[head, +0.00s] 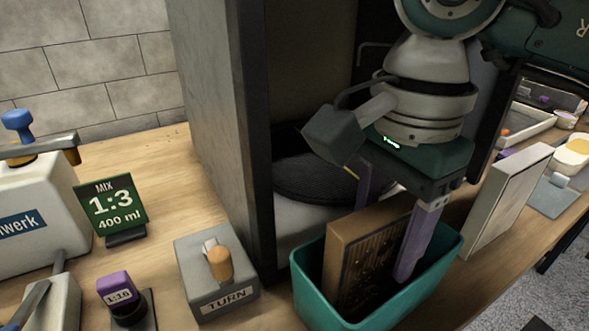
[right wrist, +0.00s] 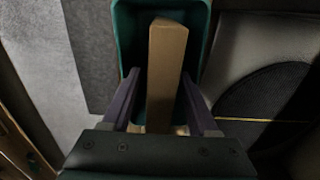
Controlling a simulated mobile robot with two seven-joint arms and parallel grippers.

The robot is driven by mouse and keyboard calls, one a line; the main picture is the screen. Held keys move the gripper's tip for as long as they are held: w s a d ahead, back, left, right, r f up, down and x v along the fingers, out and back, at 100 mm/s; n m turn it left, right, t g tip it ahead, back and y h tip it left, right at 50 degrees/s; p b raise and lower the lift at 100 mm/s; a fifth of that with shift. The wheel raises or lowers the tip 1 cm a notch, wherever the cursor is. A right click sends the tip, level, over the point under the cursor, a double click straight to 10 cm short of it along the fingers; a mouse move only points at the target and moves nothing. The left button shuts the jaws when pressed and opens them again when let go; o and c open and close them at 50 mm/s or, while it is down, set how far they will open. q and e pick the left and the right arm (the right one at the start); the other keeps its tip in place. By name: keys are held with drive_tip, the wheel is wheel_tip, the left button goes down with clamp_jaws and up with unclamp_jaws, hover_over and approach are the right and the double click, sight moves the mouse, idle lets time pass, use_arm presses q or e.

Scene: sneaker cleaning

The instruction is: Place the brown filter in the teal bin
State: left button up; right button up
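The brown filter (head: 368,252) is a flat box with a tan frame and a dark pleated face. It stands on edge and slightly tilted inside the teal bin (head: 310,290), with its upper part above the rim. My right gripper (head: 392,232) is above the bin, its purple fingers straddling the filter. In the right wrist view, the filter's tan edge (right wrist: 166,75) lies between the fingers (right wrist: 160,73), with gaps beside it, so the gripper looks open. The teal bin also shows there (right wrist: 124,30). The filter's bottom is hidden. My left gripper is out of view.
A grey TURN switch box (head: 215,285) is left of the bin. A dark-edged cabinet wall (head: 225,130) and a round dark-topped thing (head: 315,175) stand behind. A pale upright panel (head: 508,200) is to the right. The wooden bench is open between the mix sign (head: 112,207) and the cabinet.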

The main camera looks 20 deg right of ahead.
wheel_tip(320, 180, up, 12)
drive_tip(key=shift+r+p, duration=0.2)
drive_tip(key=shift+p, duration=0.3)
